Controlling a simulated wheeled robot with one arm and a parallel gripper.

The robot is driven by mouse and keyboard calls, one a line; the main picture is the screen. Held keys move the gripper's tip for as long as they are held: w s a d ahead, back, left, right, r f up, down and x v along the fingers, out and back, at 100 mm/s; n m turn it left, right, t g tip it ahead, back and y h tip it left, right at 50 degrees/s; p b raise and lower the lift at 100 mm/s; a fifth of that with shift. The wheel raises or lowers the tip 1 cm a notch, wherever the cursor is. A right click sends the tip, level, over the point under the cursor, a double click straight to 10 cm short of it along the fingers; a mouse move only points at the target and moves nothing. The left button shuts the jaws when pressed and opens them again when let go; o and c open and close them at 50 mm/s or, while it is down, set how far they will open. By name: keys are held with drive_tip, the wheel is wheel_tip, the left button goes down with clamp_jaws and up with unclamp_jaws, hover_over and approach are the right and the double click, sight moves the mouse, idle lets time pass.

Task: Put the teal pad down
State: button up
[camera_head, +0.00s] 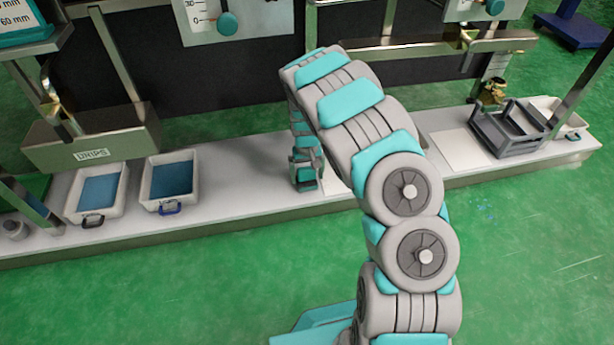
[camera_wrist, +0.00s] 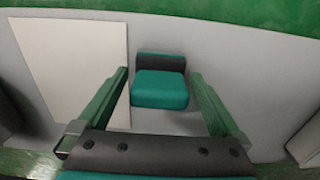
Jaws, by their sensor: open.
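The teal pad (camera_wrist: 160,90), a teal block with a dark grey back part, rests on the pale bench top in the wrist view. My gripper (camera_wrist: 159,74) is open, with one green finger on each side of the pad. A gap shows between the pad and each finger, so it does not look held. In the head view my gripper (camera_head: 306,172) is low over the bench, right of the blue-lined trays. I cannot clearly tell the pad from my gripper there.
A flat white plate (camera_wrist: 75,60) lies just left of the pad in the wrist view. A grey rack (camera_head: 508,130) stands at right, beside another white plate (camera_head: 460,149).

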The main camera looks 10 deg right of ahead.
wheel_tip(320, 180, up, 7)
drive_tip(key=shift+f+p, duration=0.15)
drive_tip(key=shift+p, duration=0.25)
